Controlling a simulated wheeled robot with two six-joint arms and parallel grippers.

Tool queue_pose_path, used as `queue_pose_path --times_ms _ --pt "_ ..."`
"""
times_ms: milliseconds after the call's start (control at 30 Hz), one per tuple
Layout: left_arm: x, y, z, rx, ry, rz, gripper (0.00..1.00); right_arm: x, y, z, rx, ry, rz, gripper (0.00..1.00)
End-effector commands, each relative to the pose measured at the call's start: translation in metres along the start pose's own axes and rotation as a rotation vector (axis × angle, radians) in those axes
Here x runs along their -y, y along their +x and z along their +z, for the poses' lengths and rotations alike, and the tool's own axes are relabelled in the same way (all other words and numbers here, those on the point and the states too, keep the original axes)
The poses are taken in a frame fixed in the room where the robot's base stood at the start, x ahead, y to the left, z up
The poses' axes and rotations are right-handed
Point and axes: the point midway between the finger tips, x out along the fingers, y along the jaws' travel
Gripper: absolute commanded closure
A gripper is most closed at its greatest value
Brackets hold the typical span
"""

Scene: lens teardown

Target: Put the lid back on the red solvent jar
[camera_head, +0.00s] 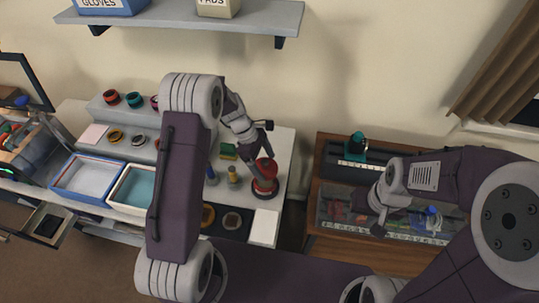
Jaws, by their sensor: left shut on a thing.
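The red solvent jar (265,187) stands on the white bench near its right end. A red round piece, which looks like its lid (264,167), is at the top of the jar. My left gripper (260,152) comes down from the upper left and is shut on this lid. At this size I cannot tell whether the lid is seated on the jar or held just above it. My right gripper (378,217) is over the glass-topped case on the brown cabinet, away from the jar. Its fingers are too small and dark to read.
A blue-rimmed tray (60,187) and a cream-rimmed tray (117,199) are on the left of the bench. A wall shelf (180,17) hangs above. A gap separates bench and brown cabinet (312,190).

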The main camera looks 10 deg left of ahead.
Motion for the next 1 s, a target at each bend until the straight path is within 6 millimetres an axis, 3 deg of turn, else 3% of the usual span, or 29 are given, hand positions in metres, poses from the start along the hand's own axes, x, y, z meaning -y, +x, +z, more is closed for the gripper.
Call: queue_pose_path --times_ms 333,700,1000 --pt "0.0 0.005 -0.003 0.0 -0.003 0.001 0.57 0.0 0.006 0.001 0.0 0.0 0.0 0.64" --pt "0.0 0.043 -0.019 0.0 -0.004 0.001 0.57 -0.001 0.048 0.005 0.0 0.0 0.0 0.64" --pt "0.0 0.058 -0.025 0.0 -0.004 0.001 0.57 -0.001 0.055 0.006 0.0 0.0 0.0 0.64"
